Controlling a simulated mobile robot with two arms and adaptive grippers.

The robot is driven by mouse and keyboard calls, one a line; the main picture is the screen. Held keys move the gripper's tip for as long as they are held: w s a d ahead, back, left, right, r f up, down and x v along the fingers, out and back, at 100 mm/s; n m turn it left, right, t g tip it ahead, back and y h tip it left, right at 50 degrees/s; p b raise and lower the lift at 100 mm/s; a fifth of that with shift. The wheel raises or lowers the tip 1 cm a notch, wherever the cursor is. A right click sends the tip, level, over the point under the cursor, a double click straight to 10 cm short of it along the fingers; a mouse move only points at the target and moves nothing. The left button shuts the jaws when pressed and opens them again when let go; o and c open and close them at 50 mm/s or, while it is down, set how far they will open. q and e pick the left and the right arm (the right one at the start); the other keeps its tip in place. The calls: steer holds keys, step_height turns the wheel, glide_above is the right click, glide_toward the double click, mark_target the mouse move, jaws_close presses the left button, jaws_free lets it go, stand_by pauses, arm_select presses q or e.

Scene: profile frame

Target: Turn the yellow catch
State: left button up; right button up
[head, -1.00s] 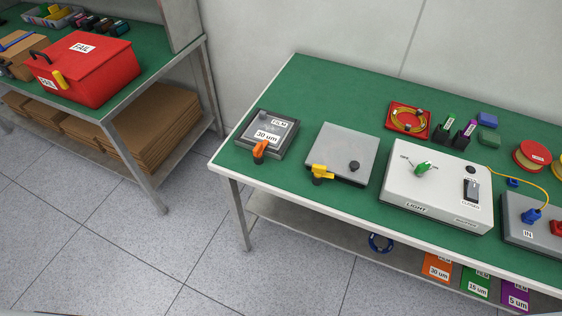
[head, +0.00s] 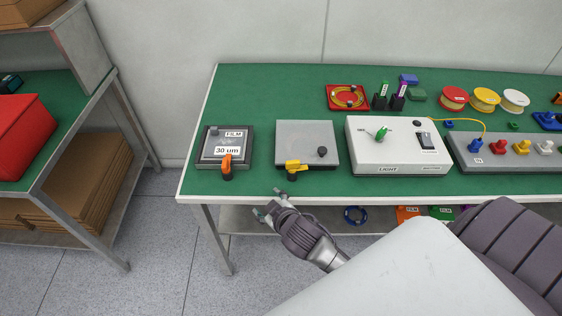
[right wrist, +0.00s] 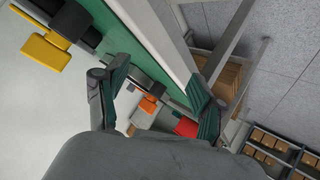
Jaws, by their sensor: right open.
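The yellow catch (head: 294,165) sits at the front edge of a flat grey plate box (head: 300,140) on the green bench, with its handle lying sideways. It also shows at the upper left in the right wrist view (right wrist: 42,40). My right gripper (head: 268,203) is just in front of the bench's front edge, a little left of and nearer than the catch. Its two fingers are apart with nothing between them, as the right wrist view (right wrist: 157,88) shows. My left gripper is not in any view.
Left of the plate box is a film frame (head: 224,143) with an orange catch (head: 227,165). To its right stands a white light box (head: 397,145) with a green knob (head: 381,133). A shelf (head: 330,218) runs below the bench. A red box (head: 22,140) stands on the left table.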

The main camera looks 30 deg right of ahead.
steer(key=w+a+r+n+t+y, duration=0.3)
steer(key=w+a+r+n+y, duration=0.15)
steer(key=r, duration=0.55)
steer(key=w+a+r+n+t+y, duration=0.35)
steer(key=w+r+n, duration=0.2)
steer(key=r, duration=0.35)
steer(key=a+r+n+g+y, duration=0.2)
steer(key=a+r+n+y, duration=0.1)
steer(key=r+n+y, duration=0.15)
steer(key=n+g+h, duration=1.2)
steer(key=n+g, duration=0.1)
steer(key=g, duration=0.3)
glide_toward(293, 161)
arm_select(q)
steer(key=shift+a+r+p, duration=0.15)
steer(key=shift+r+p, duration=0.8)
steer(key=shift+p, duration=0.05)
arm_select(e)
step_height(293, 161, down, 9)
steer(key=shift+s+f, duration=0.2)
steer(key=shift+f, duration=0.05)
